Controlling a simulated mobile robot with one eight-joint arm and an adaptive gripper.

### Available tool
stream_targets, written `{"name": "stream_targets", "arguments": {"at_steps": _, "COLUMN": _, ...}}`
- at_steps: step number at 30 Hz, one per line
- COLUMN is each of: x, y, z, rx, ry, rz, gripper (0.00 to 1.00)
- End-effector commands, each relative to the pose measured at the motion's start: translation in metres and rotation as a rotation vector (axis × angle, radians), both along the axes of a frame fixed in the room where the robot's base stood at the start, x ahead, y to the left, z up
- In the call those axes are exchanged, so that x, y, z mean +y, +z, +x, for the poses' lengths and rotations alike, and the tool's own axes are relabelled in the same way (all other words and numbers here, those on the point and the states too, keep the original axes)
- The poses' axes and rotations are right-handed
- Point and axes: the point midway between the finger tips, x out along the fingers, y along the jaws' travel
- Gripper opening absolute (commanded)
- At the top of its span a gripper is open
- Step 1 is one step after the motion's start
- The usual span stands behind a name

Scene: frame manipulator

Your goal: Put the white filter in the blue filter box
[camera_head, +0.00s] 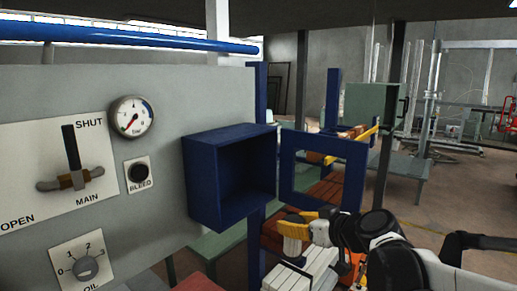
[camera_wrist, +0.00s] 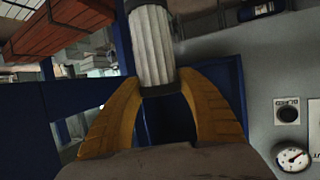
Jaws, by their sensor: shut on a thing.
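The white filter is a pleated cylinder with a dark end cap, seen in the wrist view (camera_wrist: 152,45). My gripper (camera_wrist: 160,92) has its yellow fingers around the capped end of it.
The grey panel (camera_head: 85,95) left of the box carries a gauge (camera_head: 132,117), a lever (camera_head: 73,165), a bleed button (camera_head: 139,174) and an oil knob (camera_head: 88,266). A green box (camera_head: 372,104) stands behind.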

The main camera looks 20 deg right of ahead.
Motion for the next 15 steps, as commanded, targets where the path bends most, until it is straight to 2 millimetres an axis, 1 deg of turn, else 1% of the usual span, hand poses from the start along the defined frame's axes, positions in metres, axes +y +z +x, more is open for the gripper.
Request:
{"name": "stream_targets", "arguments": {"at_steps": 1, "x": -0.002, "y": 0.039, "z": -0.003, "rx": 0.000, "ry": -0.002, "rz": 0.000, "gripper": 0.11}}
{"name": "stream_targets", "arguments": {"at_steps": 3, "x": -0.004, "y": 0.066, "z": -0.006, "rx": -0.001, "ry": -0.001, "rz": 0.001, "gripper": 0.11}}
{"name": "stream_targets", "arguments": {"at_steps": 6, "x": -0.006, "y": 0.093, "z": -0.010, "rx": -0.002, "ry": -0.001, "rz": 0.000, "gripper": 0.11}}
{"name": "stream_targets", "arguments": {"at_steps": 10, "x": -0.007, "y": 0.110, "z": -0.013, "rx": -0.004, "ry": -0.002, "rz": 0.000, "gripper": 0.11}}
{"name": "stream_targets", "arguments": {"at_steps": 12, "x": -0.006, "y": 0.112, "z": -0.012, "rx": -0.004, "ry": -0.001, "rz": 0.000, "gripper": 0.11}}
{"name": "stream_targets", "arguments": {"at_steps": 15, "x": -0.002, "y": 0.111, "z": -0.008, "rx": -0.003, "ry": 0.001, "rz": 0.000, "gripper": 0.11}}
